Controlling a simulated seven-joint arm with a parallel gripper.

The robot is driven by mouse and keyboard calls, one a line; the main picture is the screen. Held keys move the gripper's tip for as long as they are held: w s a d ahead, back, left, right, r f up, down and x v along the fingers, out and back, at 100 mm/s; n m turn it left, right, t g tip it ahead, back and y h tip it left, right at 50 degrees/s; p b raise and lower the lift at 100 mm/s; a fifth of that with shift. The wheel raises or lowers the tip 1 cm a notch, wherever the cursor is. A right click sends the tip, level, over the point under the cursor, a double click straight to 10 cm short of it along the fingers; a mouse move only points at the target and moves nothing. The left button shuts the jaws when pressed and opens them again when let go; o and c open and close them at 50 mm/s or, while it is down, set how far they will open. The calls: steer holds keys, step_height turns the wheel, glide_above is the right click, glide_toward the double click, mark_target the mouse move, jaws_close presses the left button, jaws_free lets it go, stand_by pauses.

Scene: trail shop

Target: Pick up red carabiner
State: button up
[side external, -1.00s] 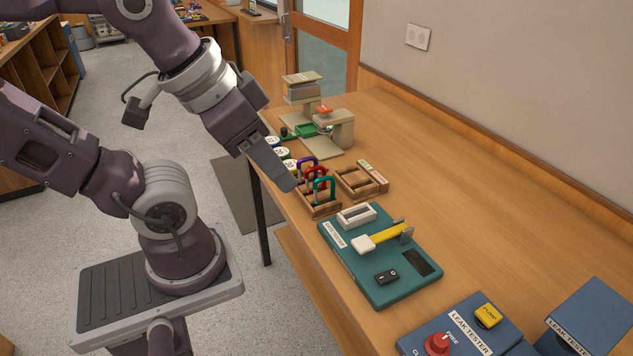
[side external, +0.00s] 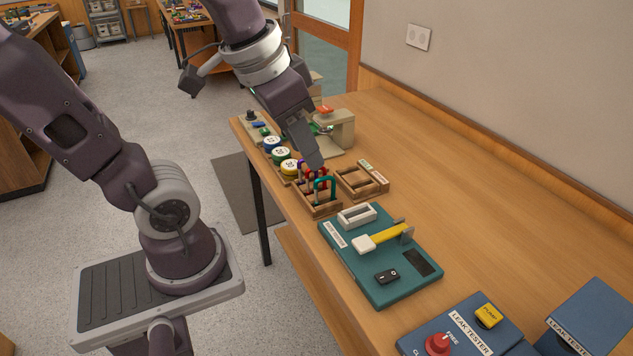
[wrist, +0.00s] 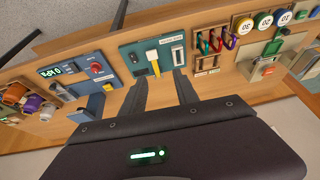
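The red carabiner (side external: 309,184) stands in a wooden rack (side external: 322,211), between a teal carabiner (side external: 325,180) and a purple one. In the side view it is partly hidden by the teal one and my gripper (side external: 316,164). My gripper appears just above and behind the carabiners there. In the wrist view the red carabiner (wrist: 212,42) is right of my fingers, between the teal carabiner (wrist: 201,43) and the purple carabiner (wrist: 230,41). My two fingers (wrist: 162,76) are spread apart with nothing between them.
An empty-looking wooden tray (side external: 361,182) is beside the rack. Numbered round spools (side external: 281,155) and a beige stand (side external: 342,132) are behind.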

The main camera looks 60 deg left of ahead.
steer(key=w+a+f+g, duration=0.2)
steer(key=w+a+f, duration=0.2)
steer(key=w+a, duration=0.45)
steer(key=w+a+f+g, duration=0.1)
steer(key=a+f, duration=0.3)
steer(key=w+a+f, duration=0.2)
steer(key=a+f, duration=0.2)
steer(key=w+a+f+g, duration=0.1)
steer(key=a+f, duration=0.3)
steer(key=shift+w+a+f+g+h, duration=0.1)
steer(key=shift+w+f+g+h, duration=0.15)
steer(key=shift+f+g+h, duration=0.1)
steer(key=f, duration=0.6)
steer(key=shift+w+d+f, duration=0.15)
steer(key=shift+d+f, duration=0.05)
steer(key=shift+f, duration=0.55)
jaws_close()
